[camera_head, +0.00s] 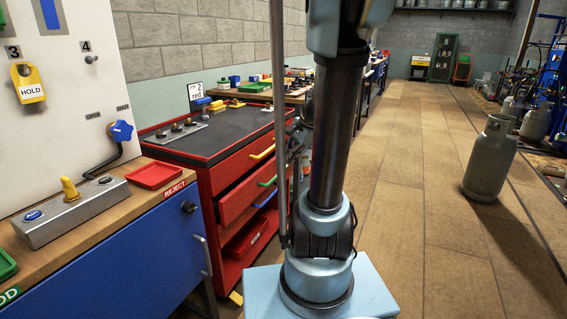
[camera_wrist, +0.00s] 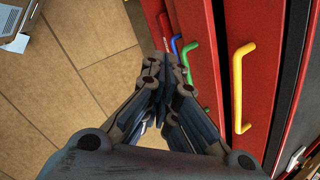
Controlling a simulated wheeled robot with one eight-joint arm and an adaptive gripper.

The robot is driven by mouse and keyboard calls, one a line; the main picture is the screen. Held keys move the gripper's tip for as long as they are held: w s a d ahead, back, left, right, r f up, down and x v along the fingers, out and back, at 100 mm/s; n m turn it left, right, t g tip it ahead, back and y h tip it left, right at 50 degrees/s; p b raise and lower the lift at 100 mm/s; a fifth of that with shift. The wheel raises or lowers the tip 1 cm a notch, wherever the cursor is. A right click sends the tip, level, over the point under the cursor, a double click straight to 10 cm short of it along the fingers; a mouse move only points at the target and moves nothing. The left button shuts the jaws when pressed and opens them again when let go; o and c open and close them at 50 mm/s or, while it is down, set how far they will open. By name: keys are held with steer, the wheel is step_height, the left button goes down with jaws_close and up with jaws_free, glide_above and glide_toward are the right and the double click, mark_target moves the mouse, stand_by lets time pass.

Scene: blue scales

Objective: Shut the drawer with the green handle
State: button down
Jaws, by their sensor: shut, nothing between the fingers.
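The red cabinet (camera_head: 190,148) stands left of my arm in the head view. Its drawer with the green handle (camera_head: 267,182) has its front (camera_head: 238,198) standing out, with a dark gap above it, so it looks partly open. In the wrist view the green handle (camera_wrist: 188,56) sits on that drawer's red front (camera_wrist: 203,75). My gripper (camera_wrist: 166,62) is shut and empty, with its fingertips just left of the green handle in the picture. I cannot tell whether they touch it. In the head view my arm hides part of the cabinet's right side.
A yellow handle (camera_head: 262,151) is above the green one and a blue handle (camera_head: 265,198) below. A blue workbench (camera_head: 130,250) stands at the near left. A grey gas cylinder (camera_head: 490,160) stands on the right; the floor (camera_head: 425,200) between it and my arm is clear.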

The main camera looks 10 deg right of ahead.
steer(key=w+d+f+m+t+y, duration=0.1)
steer(key=w+d+f+m+y, duration=0.15)
steer(key=w+d+m, duration=0.55)
steer(key=w+d+f+m+t+y, duration=0.1)
steer(key=w+d+f+m, duration=0.25)
steer(key=w, duration=0.75)
glide_toward(276, 165)
step_height(276, 165, down, 3)
steer(key=s, duration=0.1)
steer(key=shift+w+a+f, duration=0.15)
steer(key=shift+w+a, duration=1)
steer(key=shift+a, duration=0.25)
steer(key=shift+w, duration=0.1)
